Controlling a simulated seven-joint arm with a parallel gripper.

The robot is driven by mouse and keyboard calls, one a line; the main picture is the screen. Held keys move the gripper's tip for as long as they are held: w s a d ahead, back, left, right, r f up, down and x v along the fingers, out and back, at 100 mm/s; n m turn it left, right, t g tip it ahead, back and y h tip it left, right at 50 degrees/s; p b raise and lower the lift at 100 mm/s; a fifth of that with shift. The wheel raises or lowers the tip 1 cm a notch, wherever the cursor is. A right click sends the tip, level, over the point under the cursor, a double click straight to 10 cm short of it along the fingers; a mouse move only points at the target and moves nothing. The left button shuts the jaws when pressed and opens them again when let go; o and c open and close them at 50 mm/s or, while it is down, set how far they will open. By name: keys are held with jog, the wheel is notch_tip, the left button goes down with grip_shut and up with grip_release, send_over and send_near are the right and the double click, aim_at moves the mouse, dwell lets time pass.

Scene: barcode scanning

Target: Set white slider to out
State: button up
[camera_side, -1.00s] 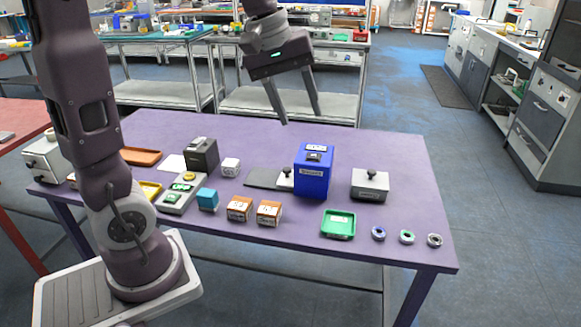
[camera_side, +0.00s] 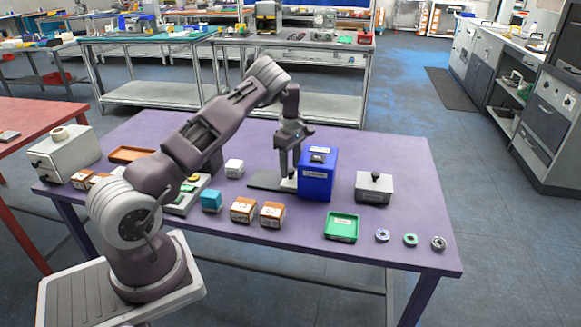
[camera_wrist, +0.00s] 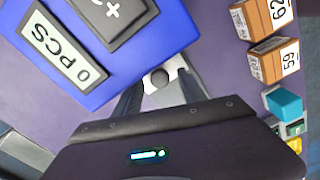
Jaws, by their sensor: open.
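The white slider (camera_side: 288,185) is a small white block with a round dark knob, at the right end of a flat dark grey track (camera_side: 264,180) beside the blue box. My gripper (camera_side: 290,172) points down over it, fingers open. In the wrist view the slider (camera_wrist: 174,72) and its knob (camera_wrist: 160,77) show between the two open fingers. I cannot tell whether the fingers touch the knob. My gripper partly hides the slider in the side view.
The blue box (camera_side: 317,180) stands close on the right of my gripper. A grey block with a black knob (camera_side: 374,188) is farther right. Orange-and-white boxes (camera_side: 243,211), a teal cube (camera_side: 211,201) and a green tray (camera_side: 341,228) lie toward the front.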

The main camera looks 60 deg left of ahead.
jog(key=shift+f, duration=0.25)
grip_shut()
dwell(1.3)
